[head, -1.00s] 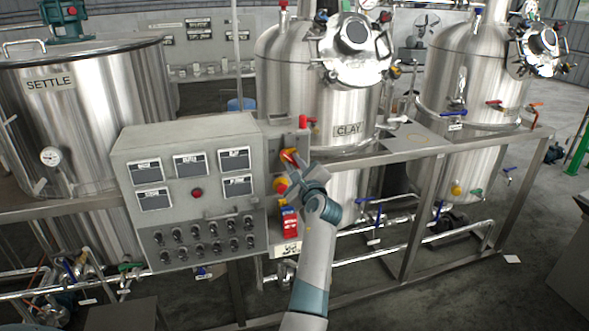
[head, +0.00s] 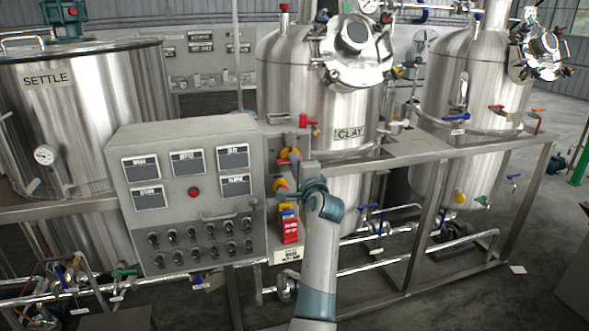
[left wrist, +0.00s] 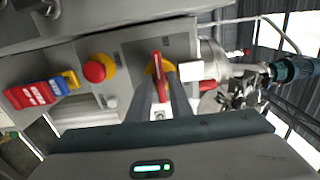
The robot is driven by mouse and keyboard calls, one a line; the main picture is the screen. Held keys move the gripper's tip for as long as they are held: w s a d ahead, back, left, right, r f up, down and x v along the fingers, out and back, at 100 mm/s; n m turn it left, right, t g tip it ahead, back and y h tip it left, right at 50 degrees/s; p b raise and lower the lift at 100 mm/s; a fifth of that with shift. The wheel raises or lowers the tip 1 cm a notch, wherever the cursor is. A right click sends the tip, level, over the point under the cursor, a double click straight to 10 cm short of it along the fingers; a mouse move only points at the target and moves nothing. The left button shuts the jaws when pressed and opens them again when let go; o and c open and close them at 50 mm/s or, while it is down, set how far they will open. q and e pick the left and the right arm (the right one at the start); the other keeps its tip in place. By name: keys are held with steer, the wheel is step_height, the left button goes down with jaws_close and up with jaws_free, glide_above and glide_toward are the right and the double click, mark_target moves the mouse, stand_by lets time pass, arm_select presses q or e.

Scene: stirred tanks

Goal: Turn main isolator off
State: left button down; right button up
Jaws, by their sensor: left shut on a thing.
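The main isolator (head: 284,157), a red handle on a yellow plate, sits on the grey side panel right of the control box. In the left wrist view the red handle (left wrist: 158,63) stands upright in the picture between my fingertips, with the yellow plate behind it. My left gripper (left wrist: 161,80) is shut on this handle. In the head view my left gripper (head: 298,160) covers part of the isolator, so the handle's exact angle is hard to read there. My right gripper is in neither view.
Below the isolator are a red emergency button on yellow (head: 280,186) and red and blue tags (head: 290,229). The control box (head: 190,195) with switches stands left. The CLAY tank (head: 318,105) is behind, and a steel frame rail (head: 455,150) runs right.

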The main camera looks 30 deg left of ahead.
arm_select(q)
steer(key=shift+r, duration=0.1)
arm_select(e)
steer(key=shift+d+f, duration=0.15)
arm_select(q)
steer(key=c, duration=1.8)
jaws_free()
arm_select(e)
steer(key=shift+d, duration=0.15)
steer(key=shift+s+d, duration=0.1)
